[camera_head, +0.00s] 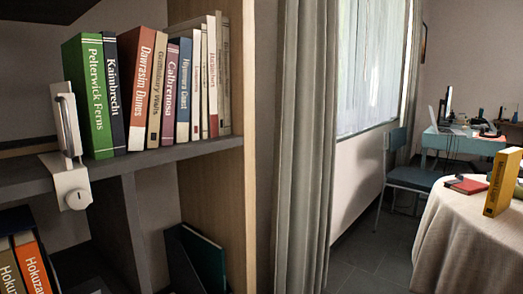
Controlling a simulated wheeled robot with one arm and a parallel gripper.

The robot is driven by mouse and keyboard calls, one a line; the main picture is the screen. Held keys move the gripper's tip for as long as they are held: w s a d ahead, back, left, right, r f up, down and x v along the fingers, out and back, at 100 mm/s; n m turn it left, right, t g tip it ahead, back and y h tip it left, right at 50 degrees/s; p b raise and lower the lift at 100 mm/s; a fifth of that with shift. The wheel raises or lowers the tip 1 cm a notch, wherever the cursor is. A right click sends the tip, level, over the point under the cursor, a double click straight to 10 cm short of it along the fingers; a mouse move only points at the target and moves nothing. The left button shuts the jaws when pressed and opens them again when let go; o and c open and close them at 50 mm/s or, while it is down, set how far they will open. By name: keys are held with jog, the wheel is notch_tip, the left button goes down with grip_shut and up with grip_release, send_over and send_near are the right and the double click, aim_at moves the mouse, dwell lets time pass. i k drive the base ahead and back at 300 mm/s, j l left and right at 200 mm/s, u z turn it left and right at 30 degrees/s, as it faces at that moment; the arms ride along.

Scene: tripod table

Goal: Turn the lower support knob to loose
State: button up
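A white metal bracket (66,178) is fixed over the front edge of the shelf at the left, against the end of a row of books. It has a grey upright bar handle (69,125) on its upper part. A round pale knob (78,199) sits on its lower part, below the shelf edge. Whether the knob is tight or loose cannot be told. I see no other knob clearly. My gripper is not in view.
Several upright books (140,88) stand on the dark shelf (165,154). More books (22,262) stand lower left. A grey curtain (301,150) hangs mid-view. At the right, a cloth-covered round table (450,235) holds a yellow book (502,182); a blue chair (408,178) stands behind. Grey floor shows between.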

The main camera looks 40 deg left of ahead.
aim_at(77, 198)
jog(key=u, duration=2.7)
